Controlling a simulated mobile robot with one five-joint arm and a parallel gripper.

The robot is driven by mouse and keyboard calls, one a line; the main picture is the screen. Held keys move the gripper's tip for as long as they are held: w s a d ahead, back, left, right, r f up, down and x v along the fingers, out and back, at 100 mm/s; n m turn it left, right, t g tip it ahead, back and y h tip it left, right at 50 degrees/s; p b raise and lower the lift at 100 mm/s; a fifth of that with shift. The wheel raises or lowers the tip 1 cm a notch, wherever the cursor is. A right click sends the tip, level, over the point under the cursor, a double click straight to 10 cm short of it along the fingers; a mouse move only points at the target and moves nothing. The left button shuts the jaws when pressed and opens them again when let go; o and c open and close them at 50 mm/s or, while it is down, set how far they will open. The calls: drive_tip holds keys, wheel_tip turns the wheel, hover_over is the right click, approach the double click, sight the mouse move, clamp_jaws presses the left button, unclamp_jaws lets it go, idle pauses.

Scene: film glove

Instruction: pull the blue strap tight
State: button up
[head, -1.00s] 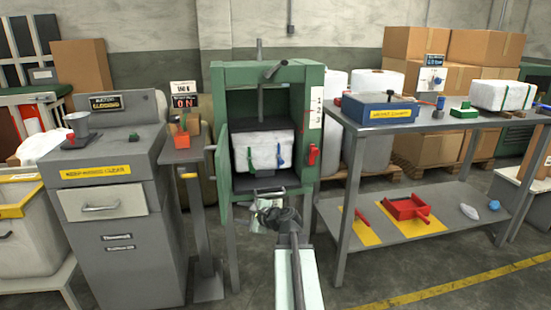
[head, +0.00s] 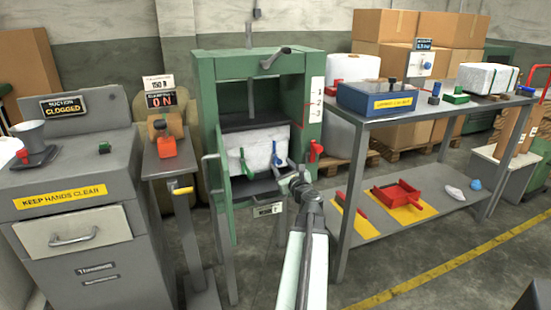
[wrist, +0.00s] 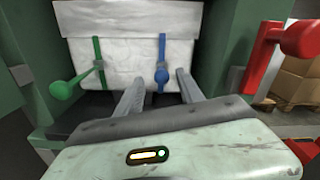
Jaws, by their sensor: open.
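The blue strap (wrist: 162,50) runs down the front of a white wrapped bale (wrist: 117,52) and ends in a blue knob at its lower end. It also shows in the head view (head: 275,152). A green strap (wrist: 98,50) with a green knob hangs to its left. The bale (head: 255,144) sits inside the green press (head: 206,95). My gripper (wrist: 155,80) is open and empty in front of the bale. In the head view my gripper (head: 293,180) is just outside the press opening.
A red lever (wrist: 265,50) is on the press's right side, close to my gripper. A grey table (head: 385,120) with a blue box (head: 376,98) stands to the right. A grey cabinet (head: 75,215) stands left.

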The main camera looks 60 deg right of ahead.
sight(279, 161)
drive_tip(key=x, duration=0.7)
drive_tip(key=shift+s+d, duration=0.1)
drive_tip(key=shift+s, duration=0.05)
clamp_jaws()
drive_tip(key=shift+s, duration=0.1)
idle(0.9)
